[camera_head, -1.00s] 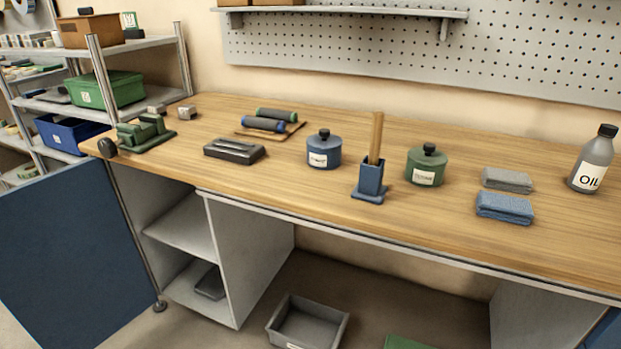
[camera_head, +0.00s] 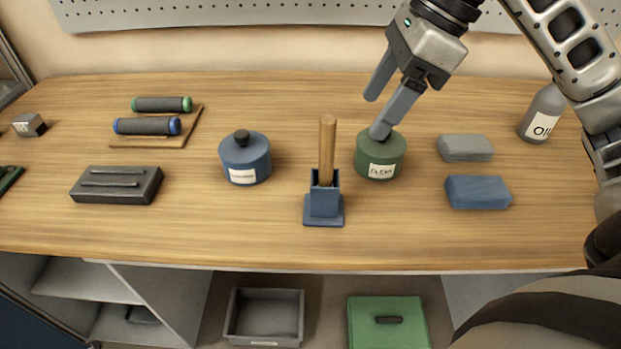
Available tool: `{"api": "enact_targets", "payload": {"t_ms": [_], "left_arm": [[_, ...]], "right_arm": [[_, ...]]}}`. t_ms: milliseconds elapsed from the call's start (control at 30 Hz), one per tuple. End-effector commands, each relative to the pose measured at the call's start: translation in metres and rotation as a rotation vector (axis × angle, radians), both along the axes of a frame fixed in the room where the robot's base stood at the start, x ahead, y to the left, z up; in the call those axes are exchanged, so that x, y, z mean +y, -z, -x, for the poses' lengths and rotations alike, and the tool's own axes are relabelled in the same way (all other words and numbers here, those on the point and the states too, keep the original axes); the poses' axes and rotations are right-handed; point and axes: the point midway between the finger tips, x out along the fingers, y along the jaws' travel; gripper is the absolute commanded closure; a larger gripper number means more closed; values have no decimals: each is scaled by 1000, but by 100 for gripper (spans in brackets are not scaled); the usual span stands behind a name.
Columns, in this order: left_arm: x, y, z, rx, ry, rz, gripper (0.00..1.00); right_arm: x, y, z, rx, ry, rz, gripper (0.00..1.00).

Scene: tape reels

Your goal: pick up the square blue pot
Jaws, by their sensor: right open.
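The square blue pot (camera_head: 323,203) stands upright on a square blue base on the wooden workbench, in the middle of the head view. A wooden stick (camera_head: 327,150) stands up out of it. My right gripper (camera_head: 376,116) comes in from the upper right and is open and empty. It is above and to the right of the square pot, apart from it. One finger overlaps the top of the round green pot (camera_head: 381,161) and hides its knob; I cannot tell whether they touch. My left gripper is not in view.
A round blue lidded pot (camera_head: 246,163) stands left of the square pot. A grey block (camera_head: 464,148), a blue block (camera_head: 478,192) and an oil bottle (camera_head: 541,117) are at the right. A dark tray (camera_head: 117,186) lies at the left. The bench front is clear.

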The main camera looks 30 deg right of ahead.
Motion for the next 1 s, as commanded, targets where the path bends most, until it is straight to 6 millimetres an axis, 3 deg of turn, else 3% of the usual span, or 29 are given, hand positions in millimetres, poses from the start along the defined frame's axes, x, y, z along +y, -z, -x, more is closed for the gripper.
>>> {"api": "enact_targets", "payload": {"t_ms": [400, 767, 1000], "left_arm": [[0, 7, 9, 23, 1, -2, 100], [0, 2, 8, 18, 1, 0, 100], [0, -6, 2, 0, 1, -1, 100]], "right_arm": [[22, 73, -15, 4, 2, 13, 33], [31, 105, -22, 4, 3, 12, 33], [36, 138, -29, 3, 3, 9, 33]]}}
